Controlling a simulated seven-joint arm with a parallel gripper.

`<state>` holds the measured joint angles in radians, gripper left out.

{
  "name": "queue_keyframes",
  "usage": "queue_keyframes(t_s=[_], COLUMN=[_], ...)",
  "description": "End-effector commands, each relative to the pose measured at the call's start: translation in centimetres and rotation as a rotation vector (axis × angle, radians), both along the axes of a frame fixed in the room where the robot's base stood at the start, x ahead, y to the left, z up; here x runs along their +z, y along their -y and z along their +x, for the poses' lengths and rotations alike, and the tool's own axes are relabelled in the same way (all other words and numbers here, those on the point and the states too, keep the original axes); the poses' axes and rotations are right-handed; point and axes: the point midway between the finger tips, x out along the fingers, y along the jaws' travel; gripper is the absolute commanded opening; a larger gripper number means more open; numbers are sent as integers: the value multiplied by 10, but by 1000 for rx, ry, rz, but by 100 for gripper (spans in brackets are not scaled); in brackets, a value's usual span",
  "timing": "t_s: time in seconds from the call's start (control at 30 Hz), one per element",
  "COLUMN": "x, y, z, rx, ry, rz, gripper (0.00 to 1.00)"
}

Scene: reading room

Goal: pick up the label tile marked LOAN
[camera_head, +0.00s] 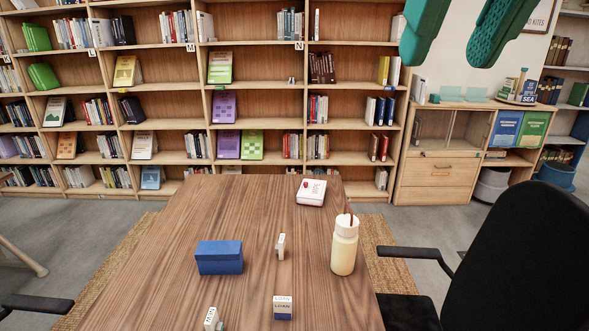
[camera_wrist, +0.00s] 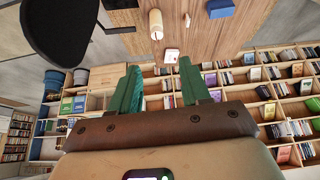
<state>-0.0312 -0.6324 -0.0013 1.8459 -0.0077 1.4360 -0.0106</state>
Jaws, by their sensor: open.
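The tile marked LOAN (camera_head: 283,301) is at the near middle of the table (camera_head: 190,225) in the head view. It is white with dark lettering and shows a blue lower part; whether that is a separate piece I cannot tell. My gripper (camera_head: 447,60) is high at the upper right of the head view, far from the tile. Its two teal fingers are apart with nothing between them. They also show in the wrist view (camera_wrist: 159,65). I cannot make out the LOAN tile in the wrist view.
Another white lettered tile (camera_head: 211,318) stands to the left, and a small white tile (camera_head: 281,245) farther back. A blue box (camera_head: 219,258), a cream bottle (camera_head: 344,245) and a white box (camera_head: 311,192) stand on the table. A black chair (camera_head: 535,230) is at right.

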Motion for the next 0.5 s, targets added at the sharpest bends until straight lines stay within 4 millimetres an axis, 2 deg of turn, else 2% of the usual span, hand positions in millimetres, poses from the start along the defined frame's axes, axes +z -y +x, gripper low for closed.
queue_keyframes(t_s=[0.03, 0.23, 0.3, 0.5], x=[18, 72, 58, 33], y=[0, 0, -24, -83], z=[1, 1, 22, 77], rx=[0, 0, -65, -289], ry=[3, 2, -72, -308], rz=[0, 0, 123, 504], gripper=[47, 47, 47, 47])
